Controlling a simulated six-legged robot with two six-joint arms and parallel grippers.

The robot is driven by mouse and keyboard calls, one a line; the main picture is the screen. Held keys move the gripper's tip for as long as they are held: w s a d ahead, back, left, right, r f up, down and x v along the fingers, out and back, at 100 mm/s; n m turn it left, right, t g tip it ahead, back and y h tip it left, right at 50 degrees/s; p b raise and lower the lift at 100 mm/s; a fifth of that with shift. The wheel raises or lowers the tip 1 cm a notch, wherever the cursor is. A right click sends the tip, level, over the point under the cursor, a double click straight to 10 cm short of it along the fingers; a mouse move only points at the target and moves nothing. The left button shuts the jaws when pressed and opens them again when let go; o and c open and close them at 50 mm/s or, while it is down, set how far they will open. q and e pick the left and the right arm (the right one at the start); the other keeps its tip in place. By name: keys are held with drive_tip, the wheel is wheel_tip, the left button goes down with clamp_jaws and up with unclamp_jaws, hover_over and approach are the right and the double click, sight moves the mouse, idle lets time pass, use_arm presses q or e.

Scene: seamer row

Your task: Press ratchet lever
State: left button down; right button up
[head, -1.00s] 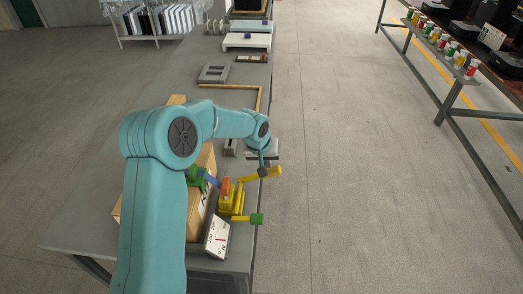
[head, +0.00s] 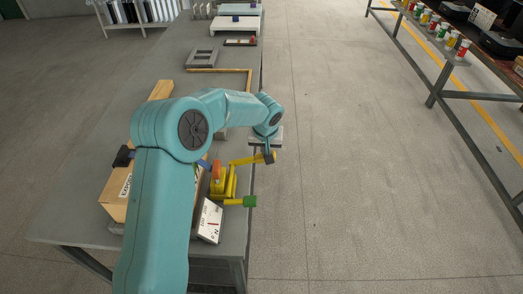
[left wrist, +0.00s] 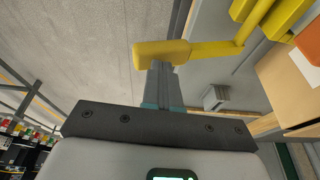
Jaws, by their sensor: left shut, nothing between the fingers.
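The yellow lever (head: 248,160) sticks out to the right from a yellow mechanism (head: 218,183) with an orange top, near the table's right edge. Its paddle-shaped end shows large in the left wrist view (left wrist: 162,52). My left gripper (head: 269,157) points down at the lever's outer end. Its fingers (left wrist: 161,72) are shut with nothing between them. In the left wrist view their tips meet the paddle's edge; whether they touch it I cannot tell. My left arm covers part of the mechanism's left side. My right gripper is not in view.
A green-ended yellow bar (head: 250,201) and a white dial plate (head: 208,222) lie just nearer. A wooden box (head: 118,190) stands left, partly behind my arm, with a dark block (head: 123,157) above it. Open floor lies right, then another table (head: 470,96).

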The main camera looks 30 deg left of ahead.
sight(275, 154)
use_arm(q)
drive_tip(key=f+b, duration=0.1)
drive_tip(key=d+f+y+b, duration=0.1)
drive_tip(key=w+f+g+y+b, duration=0.1)
drive_tip(key=shift+d+f, duration=0.2)
drive_tip(key=shift+d, duration=0.1)
drive_tip(key=shift+w+d+f+m+g+y+b, duration=0.15)
drive_tip(key=shift+f+g+y+b, duration=0.2)
drive_tip(key=shift+f+b, duration=0.2)
drive_tip(key=shift+s+d+f+m+g+y+b, duration=0.15)
drive_tip(key=shift+f+g+y+b, duration=0.1)
drive_tip(key=shift+f+y+b, duration=0.2)
drive_tip(key=shift+w+d+f+b, duration=0.15)
drive_tip(key=shift+f+b, duration=0.35)
drive_tip(key=shift+b, duration=0.25)
drive_tip(key=shift+d+f, duration=0.1)
drive_tip(key=shift+f, duration=0.05)
wheel_tip(275, 154, up, 5)
drive_tip(key=shift+w+d+r+p, duration=0.1)
drive_tip(key=shift+d+p, duration=0.05)
drive_tip(key=shift+p, duration=0.85)
drive_tip(key=v, duration=0.9)
drive_tip(key=shift+w+d, duration=0.15)
drive_tip(key=shift+d, duration=0.2)
